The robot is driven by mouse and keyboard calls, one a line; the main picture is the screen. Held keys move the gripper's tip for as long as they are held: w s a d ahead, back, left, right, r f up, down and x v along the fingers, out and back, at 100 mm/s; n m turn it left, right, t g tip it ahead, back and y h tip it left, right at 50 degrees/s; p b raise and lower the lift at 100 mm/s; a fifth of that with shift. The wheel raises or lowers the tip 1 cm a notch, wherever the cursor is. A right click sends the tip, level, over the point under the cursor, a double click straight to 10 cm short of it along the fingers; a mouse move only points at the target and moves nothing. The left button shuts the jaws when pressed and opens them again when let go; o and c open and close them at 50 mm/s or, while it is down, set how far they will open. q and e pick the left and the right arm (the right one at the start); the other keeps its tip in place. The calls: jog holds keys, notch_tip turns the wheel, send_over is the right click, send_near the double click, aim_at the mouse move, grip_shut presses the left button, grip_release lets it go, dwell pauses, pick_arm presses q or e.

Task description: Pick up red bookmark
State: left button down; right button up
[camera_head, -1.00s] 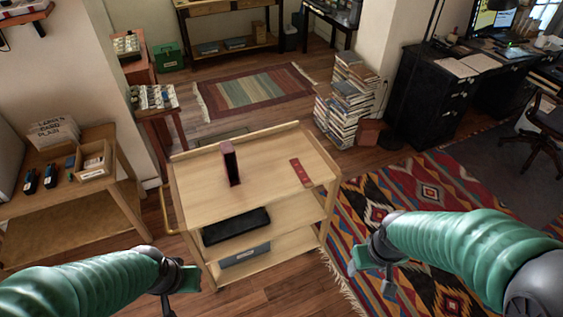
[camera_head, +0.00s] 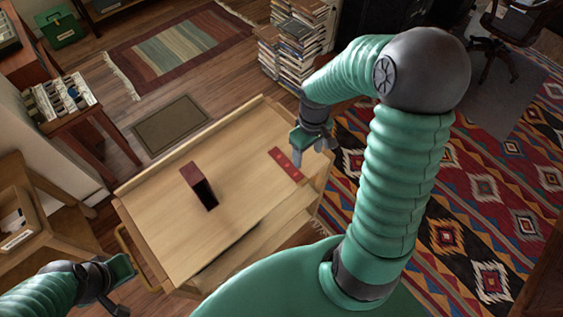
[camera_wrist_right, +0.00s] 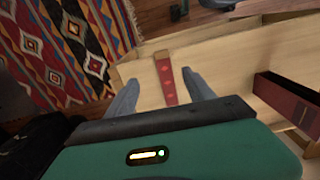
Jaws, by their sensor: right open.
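The red bookmark (camera_head: 285,164) lies flat on the top of the wooden cart (camera_head: 240,200), near its right edge. My right gripper (camera_head: 310,148) is above the cart's right edge, close to the bookmark and apart from it. In the right wrist view the bookmark (camera_wrist_right: 166,80) shows between the two open fingers (camera_wrist_right: 160,92), with nothing held. My left gripper (camera_head: 122,288) is low at the left, off the cart's near left corner, with no object visible in it; its jaw opening is not clear.
A raised rim runs along the cart's far edge. Stacks of books (camera_head: 292,45) stand on the floor beyond. The rest of the cart top is clear.

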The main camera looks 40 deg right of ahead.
jog(key=b, duration=0.1)
send_over(304, 181)
jog(key=f, duration=0.7)
jog(key=shift+s+d, duration=0.2)
jog(key=f, duration=0.5)
jog(key=f+b, duration=0.1)
jog(key=f, duration=0.1)
jog(key=shift+a+f, duration=0.25)
jog(key=shift+w+f, duration=0.1)
jog(key=shift+f, duration=0.1)
pick_arm(q)
jog(key=shift+s+f, duration=0.2)
jog(key=shift+f, duration=0.35)
jog(key=shift+s+f, duration=0.15)
jog(key=shift+f, duration=0.4)
pick_arm(e)
jog(key=shift+w, duration=0.1)
grip_shut()
